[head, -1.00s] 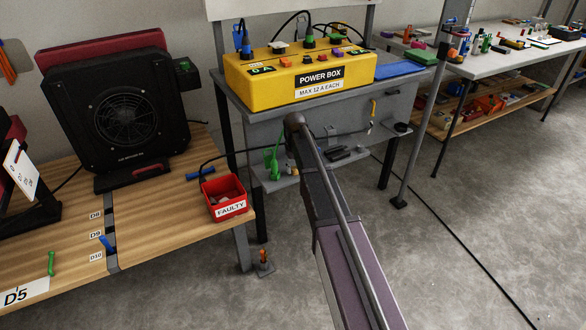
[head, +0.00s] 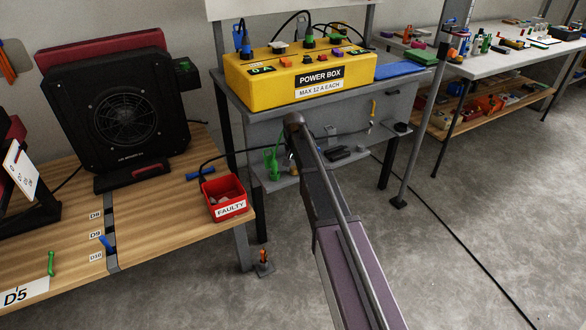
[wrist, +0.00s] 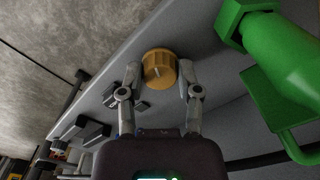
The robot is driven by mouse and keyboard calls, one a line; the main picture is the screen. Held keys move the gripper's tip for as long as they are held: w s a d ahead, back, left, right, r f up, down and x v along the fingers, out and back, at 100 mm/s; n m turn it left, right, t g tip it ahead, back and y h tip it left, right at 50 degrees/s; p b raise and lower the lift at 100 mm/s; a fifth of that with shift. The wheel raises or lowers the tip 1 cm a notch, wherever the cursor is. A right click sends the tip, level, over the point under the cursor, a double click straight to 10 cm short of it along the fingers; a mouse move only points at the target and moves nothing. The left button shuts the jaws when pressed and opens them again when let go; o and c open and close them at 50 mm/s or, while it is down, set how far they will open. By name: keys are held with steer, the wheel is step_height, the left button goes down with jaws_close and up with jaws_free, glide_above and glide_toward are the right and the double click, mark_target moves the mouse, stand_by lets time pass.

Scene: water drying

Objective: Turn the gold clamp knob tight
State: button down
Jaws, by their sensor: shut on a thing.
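The gold clamp knob (wrist: 158,68) shows in the wrist view, a ribbed round knob with a pointer mark on its face. It stands against a grey surface (wrist: 215,45). My gripper (wrist: 160,76) has one finger on each side of the knob and is shut on it. In the head view my arm reaches toward the grey stand (head: 345,128) under the power box. The gripper and the knob are hidden behind the arm there.
A green handled object (wrist: 280,60) is close on the right in the wrist view. Small dark blocks (wrist: 95,132) lie at the lower left. In the head view, a yellow power box (head: 300,75) stands above and a red FAULTY bin (head: 225,197) sits to the left.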

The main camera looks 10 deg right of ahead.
stand_by(0.4)
steer(key=shift+c, duration=1.5)
jaws_free()
